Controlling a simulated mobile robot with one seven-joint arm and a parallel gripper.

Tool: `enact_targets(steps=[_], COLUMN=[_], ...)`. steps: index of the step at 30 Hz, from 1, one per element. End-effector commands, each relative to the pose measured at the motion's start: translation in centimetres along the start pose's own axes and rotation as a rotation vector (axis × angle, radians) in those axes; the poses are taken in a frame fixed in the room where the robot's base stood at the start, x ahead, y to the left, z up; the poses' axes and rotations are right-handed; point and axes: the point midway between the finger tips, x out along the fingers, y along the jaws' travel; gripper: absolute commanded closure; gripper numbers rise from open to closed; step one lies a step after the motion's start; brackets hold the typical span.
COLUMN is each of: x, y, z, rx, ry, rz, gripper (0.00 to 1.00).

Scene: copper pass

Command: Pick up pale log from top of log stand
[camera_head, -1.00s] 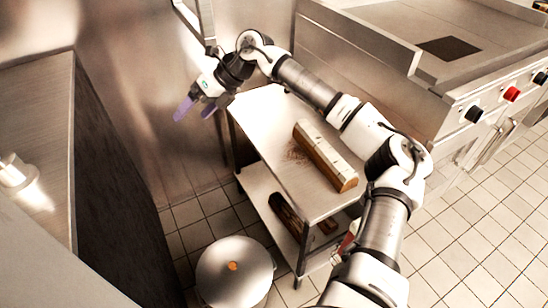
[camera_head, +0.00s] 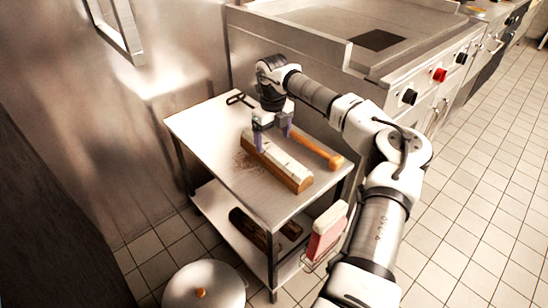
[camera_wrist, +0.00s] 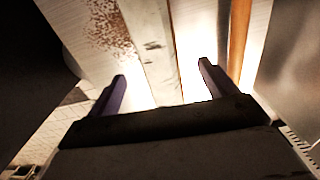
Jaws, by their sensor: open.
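The pale log (camera_head: 284,166), whitish on top with a brown cut end, lies on the top shelf of the metal log stand (camera_head: 205,125). My gripper (camera_head: 272,142) is open above the log's far part, its purple fingers pointing down. In the wrist view the pale log (camera_wrist: 153,50) runs between the two fingers of my gripper (camera_wrist: 162,88), with bright gaps on both sides. I cannot tell how far the fingertips are above the stand.
A wooden-handled tool (camera_head: 318,150) lies just right of the log, close to my right finger. A dark log (camera_head: 250,228) is on the lower shelf. A red-and-white object (camera_head: 327,232) is at the stand's side. A round-lidded pot (camera_head: 204,287) stands on the floor. The stove (camera_head: 330,60) is behind.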

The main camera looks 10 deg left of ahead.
Motion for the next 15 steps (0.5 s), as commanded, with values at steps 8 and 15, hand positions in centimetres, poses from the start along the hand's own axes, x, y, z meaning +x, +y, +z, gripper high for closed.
enact_targets(steps=[8,15], x=[1.8,5.3], y=[0.1,0.3], z=[-0.3,-0.8], rx=[-0.001,-0.001], ry=[0.0,-0.001], rz=[0.002,0.004], gripper=[0.16,0.16])
